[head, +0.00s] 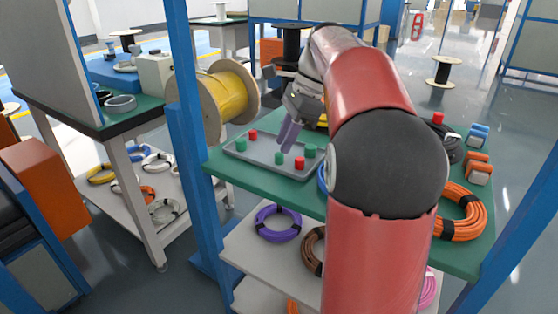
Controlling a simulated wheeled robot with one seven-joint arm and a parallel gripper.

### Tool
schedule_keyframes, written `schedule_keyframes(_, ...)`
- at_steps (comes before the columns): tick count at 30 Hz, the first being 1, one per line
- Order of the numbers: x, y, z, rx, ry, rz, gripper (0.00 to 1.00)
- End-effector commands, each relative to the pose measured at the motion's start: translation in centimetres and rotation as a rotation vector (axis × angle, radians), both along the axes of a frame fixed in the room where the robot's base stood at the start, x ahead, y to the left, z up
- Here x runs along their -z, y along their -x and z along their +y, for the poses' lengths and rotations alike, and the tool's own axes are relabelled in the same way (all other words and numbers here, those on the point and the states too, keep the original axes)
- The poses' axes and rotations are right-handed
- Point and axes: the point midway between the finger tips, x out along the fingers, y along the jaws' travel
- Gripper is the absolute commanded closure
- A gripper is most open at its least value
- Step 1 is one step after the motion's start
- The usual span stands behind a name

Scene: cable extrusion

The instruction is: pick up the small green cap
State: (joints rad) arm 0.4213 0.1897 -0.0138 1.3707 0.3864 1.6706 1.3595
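A grey tray (243,158) lies on the green table top and holds small caps. One green cap (241,145) stands at its left end. Another green cap (279,158) stands near the middle, just below my fingertips in the picture. A third green cap (310,151) is at the right and looks a little larger. Red caps stand at the left (253,135) and the right (299,162). My gripper (285,147) points down over the tray, close to the middle green cap. Its fingers overlap, so their opening is unclear. I see nothing held.
A blue post (186,130) stands just left of the table. A yellow cable spool (228,98) is behind the tray. Orange cable coils (459,216) and a red cap (438,118) are on the table's right. My arm hides the table's middle.

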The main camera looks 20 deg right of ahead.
Motion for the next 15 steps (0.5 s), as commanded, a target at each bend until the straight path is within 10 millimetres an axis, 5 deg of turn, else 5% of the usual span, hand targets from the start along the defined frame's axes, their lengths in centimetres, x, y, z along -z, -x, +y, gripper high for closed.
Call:
schedule_keyframes(6,2.9,-0.1,1.0,-0.001,0.001,0.0,0.75)
schedule_keyframes(15,3.1,-0.2,1.1,-0.001,0.001,-0.001,0.77)
